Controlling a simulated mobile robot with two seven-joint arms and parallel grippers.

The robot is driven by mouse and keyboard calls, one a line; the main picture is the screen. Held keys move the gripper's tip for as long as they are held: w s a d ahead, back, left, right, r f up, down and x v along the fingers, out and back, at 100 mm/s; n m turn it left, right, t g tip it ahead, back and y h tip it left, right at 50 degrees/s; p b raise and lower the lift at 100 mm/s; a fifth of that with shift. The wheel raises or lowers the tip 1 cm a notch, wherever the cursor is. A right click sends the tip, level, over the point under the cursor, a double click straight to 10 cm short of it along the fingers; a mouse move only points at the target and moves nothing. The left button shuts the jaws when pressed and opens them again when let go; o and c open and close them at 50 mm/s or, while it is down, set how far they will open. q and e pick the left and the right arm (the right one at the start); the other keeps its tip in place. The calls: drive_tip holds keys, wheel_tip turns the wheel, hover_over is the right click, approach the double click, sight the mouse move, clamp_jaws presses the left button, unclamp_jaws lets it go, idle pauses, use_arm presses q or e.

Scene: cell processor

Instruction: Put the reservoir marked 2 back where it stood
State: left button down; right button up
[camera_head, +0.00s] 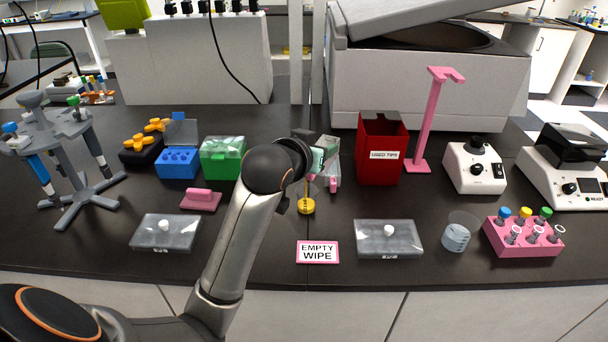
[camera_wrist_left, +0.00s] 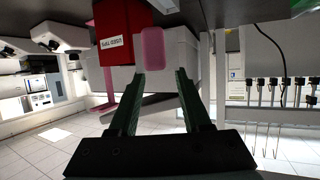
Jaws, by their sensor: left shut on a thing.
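My left gripper (camera_head: 320,160) is over the middle of the bench, its fingers closed on a pink piece (camera_wrist_left: 153,47) that shows between the fingertips in the left wrist view. In the head view a pale, partly see-through thing with pink on it (camera_head: 334,176) shows just beyond the fingers. The wrist hides part of it, and I cannot read a mark on it. Two clear lidded trays with white knobs stand on the bench, one at the left (camera_head: 165,233) and one at the right (camera_head: 388,239). Their small front labels are too small to read. My right gripper is not in view.
A sign "EMPTY WIPE" (camera_head: 317,252) lies at the front. A yellow disc (camera_head: 306,205) is below my gripper. A red "USED TIPS" bin (camera_head: 381,150), a pink stand (camera_head: 430,120) and a pink rack (camera_head: 523,238) are at the right. Blue (camera_head: 177,163) and green (camera_head: 223,160) boxes are at the left.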

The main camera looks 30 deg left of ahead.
use_arm(q)
drive_tip(key=w+a+f, duration=0.4)
drive_tip(key=a, duration=0.1)
drive_tip(key=w+a+f, duration=0.4)
drive_tip(key=f, duration=0.1)
drive_tip(key=shift+w+a, duration=0.35)
drive_tip(key=shift+w, duration=0.05)
drive_tip(key=shift+w+a+f, duration=0.1)
drive_tip(key=shift+f, duration=0.1)
drive_tip(key=shift+w+a+f+b, duration=0.15)
drive_tip(key=shift+f+b, duration=0.25)
drive_tip(key=shift+f, duration=1.4)
drive_tip(key=shift+f, duration=0.15)
drive_tip(key=shift+c, duration=1.8)
unclamp_jaws()
